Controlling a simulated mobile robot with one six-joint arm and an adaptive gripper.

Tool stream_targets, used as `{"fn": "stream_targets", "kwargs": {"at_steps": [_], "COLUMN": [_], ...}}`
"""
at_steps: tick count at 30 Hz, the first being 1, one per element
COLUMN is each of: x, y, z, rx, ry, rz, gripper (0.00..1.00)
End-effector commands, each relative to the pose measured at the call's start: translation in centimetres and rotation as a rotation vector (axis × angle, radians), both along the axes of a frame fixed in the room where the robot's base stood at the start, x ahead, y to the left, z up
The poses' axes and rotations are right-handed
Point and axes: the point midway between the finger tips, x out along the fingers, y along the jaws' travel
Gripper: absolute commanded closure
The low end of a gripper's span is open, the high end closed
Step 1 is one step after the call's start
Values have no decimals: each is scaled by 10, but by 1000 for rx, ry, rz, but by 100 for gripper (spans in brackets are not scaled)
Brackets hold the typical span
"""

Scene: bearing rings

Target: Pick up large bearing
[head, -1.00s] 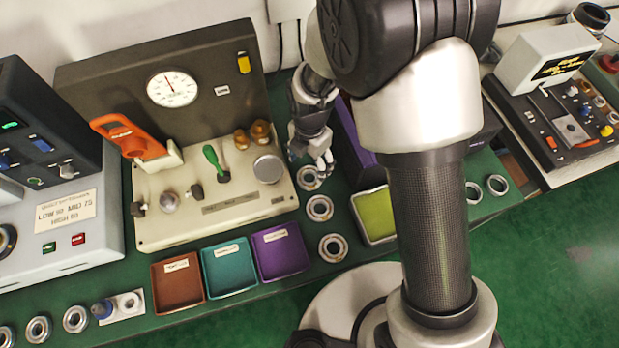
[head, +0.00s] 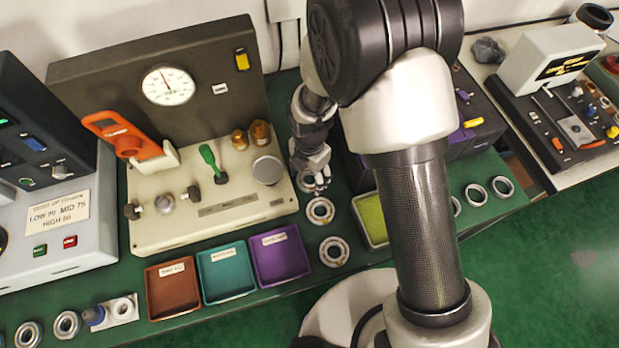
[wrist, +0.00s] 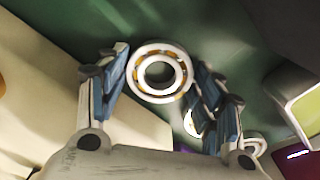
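A large bearing (wrist: 139,88), a steel ring with orange-brown parts between its races, lies flat on the green bench. In the wrist view it sits between the spread fingers of my gripper (wrist: 161,60), which is open and holds nothing. In the head view my gripper (head: 315,178) points down over the top of a column of bearings and mostly hides the bearing under it. Below it in that column are a second bearing (head: 311,217) and a third bearing (head: 324,257). Two more bearings show behind the right finger in the wrist view, partly hidden.
The cream gauge panel (head: 225,213) stands close left of my gripper. A green-lined tray (head: 371,216) and a dark purple box are close right. Brown, teal and purple trays (head: 281,256) lie in front. Other bearings lie at right (head: 476,195) and lower left (head: 66,324).

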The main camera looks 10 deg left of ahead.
Motion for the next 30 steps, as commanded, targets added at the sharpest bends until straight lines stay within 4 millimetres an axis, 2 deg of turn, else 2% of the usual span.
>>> {"fn": "stream_targets", "kwargs": {"at_steps": [2, 15, 23, 30], "x": [0, 0, 0, 1], "y": [0, 0, 0, 1], "z": [0, 0, 2, 22], "rx": [0, 0, 0, 2], "ry": [0, 0, -1, -2], "rz": [0, 0, 0, 0], "gripper": [47, 76, 76, 76]}}
